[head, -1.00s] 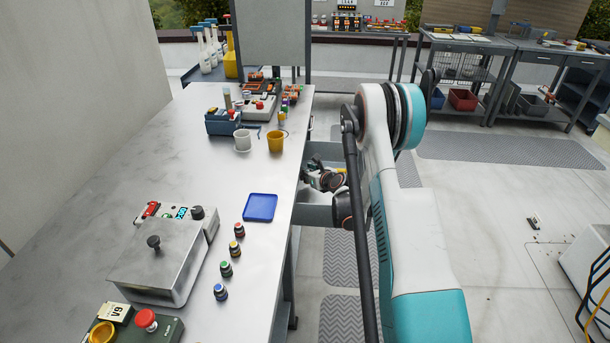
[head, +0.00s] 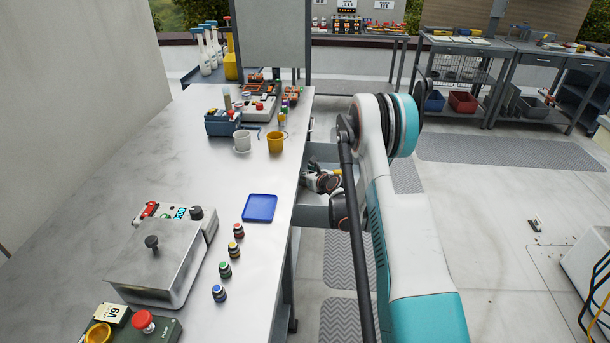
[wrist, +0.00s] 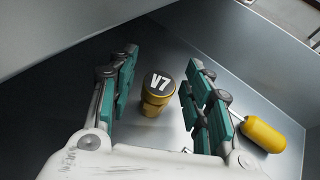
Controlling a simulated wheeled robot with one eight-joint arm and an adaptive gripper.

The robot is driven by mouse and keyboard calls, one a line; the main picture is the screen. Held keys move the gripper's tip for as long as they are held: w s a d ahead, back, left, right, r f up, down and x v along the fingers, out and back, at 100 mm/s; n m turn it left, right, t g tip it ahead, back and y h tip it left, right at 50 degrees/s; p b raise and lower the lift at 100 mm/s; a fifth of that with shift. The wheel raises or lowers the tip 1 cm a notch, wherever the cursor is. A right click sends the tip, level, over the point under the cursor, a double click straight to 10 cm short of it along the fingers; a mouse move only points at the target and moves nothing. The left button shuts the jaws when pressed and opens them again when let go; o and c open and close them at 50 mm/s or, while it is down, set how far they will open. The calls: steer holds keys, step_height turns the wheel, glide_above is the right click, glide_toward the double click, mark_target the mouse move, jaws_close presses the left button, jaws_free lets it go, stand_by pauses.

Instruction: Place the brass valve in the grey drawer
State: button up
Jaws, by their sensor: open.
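The brass valve (wrist: 157,98) is a short gold-coloured piece with a black cap marked "V7". In the wrist view it stands upright on the floor of the grey drawer (wrist: 78,82), between the spread fingers of my gripper (wrist: 160,62). The gripper is open, with a visible gap on each side of the valve. In the head view the grey drawer (head: 314,216) sticks out from the right side of the bench. My gripper (head: 318,181) is over the drawer there, small and partly hidden by my arm; I cannot make out the valve in that view.
A yellow-handled tool (wrist: 262,135) lies in the drawer beside my right finger. Drawer walls stand close around the gripper. On the bench (head: 190,120) are a blue tray (head: 260,208), a yellow cup (head: 275,142), a white mug (head: 242,141) and several small capped jars.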

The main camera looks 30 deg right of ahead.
steer(key=p+v, duration=0.1)
steer(key=v, duration=0.9)
steer(key=shift+s+r, duration=0.2)
steer(key=shift+s, duration=0.05)
steer(key=shift+s+r, duration=0.35)
steer(key=shift+s, duration=0.3)
steer(key=shift+r, duration=0.1)
